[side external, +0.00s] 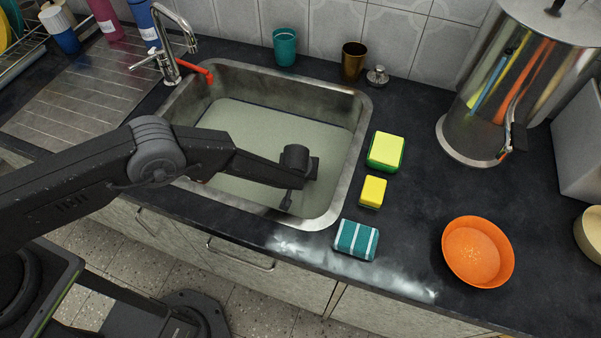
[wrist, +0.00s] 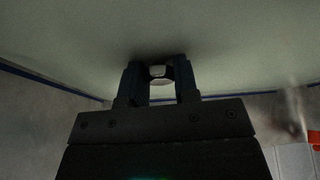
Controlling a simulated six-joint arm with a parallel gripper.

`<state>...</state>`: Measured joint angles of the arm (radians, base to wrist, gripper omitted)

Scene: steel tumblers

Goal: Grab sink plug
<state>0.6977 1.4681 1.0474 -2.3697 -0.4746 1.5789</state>
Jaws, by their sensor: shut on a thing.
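My gripper (side external: 287,201) reaches down into the sink (side external: 364,125), near its front right part, at the greyish-green water (side external: 245,190). In the wrist view, my gripper (wrist: 160,78) is shut on a small pale, shiny round-topped piece, the sink plug (wrist: 158,71). The plug sits between the two dark fingers, with water around it. Its lower part is hidden. In the side view, the plug is hidden by the water and my gripper.
A small steel knobbed piece (side external: 377,76) stands on the counter behind the sink, by a brown tumbler (side external: 353,62) and a teal tumbler (side external: 285,47). Several sponges (side external: 385,151) lie right of the sink. An orange bowl (side external: 478,251) and the faucet (side external: 172,45) flank the area.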

